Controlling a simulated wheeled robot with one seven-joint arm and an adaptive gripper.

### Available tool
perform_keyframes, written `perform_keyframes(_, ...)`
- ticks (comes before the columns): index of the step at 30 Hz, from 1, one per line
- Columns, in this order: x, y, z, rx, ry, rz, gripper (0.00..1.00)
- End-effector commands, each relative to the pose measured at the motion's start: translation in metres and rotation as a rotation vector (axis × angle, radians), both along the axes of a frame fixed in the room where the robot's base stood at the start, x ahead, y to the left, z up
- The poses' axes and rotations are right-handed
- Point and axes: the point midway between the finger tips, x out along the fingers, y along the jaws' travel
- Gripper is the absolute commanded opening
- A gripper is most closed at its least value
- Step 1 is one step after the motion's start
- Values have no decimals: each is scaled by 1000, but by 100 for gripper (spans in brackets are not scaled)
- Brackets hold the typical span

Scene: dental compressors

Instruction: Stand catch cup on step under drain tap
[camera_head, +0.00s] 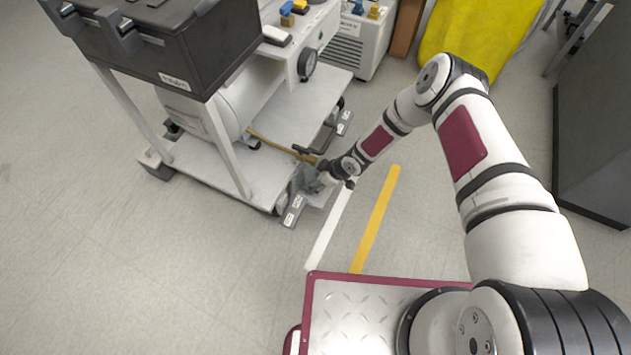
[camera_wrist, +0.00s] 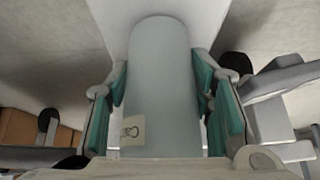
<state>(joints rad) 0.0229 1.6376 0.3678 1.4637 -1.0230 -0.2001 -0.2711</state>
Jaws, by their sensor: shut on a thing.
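The catch cup (camera_wrist: 158,75) is a smooth pale grey-blue cylinder with a small handwritten label near its lower end in the wrist view. My gripper (camera_wrist: 162,90) has its teal-padded fingers closed on both sides of it. In the head view my gripper (camera_head: 322,178) is low at the cart's front right corner, and the cup is too small and covered to make out clearly. A yellowish pipe with a dark handle (camera_head: 303,151), seemingly the drain tap, sits just above and left of the gripper. A pale plate (camera_head: 322,198), perhaps the step, shows beneath the gripper; contact cannot be told.
The compressor cart (camera_head: 215,178) stands on the left with a white tank and a dark box (camera_head: 175,45) on top. Floor at left is clear.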

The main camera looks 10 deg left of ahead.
Motion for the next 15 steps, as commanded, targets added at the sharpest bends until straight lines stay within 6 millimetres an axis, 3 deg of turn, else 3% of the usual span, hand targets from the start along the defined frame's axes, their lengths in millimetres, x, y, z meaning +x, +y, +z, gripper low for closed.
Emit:
perform_keyframes(5, 0, 0, -3, 0, 0, 0, 20)
perform_keyframes(6, 0, 0, -3, 0, -1, -1, 52)
perform_keyframes(8, 0, 0, -2, 0, -1, 1, 66)
perform_keyframes(15, 0, 0, -2, 0, 0, 0, 68)
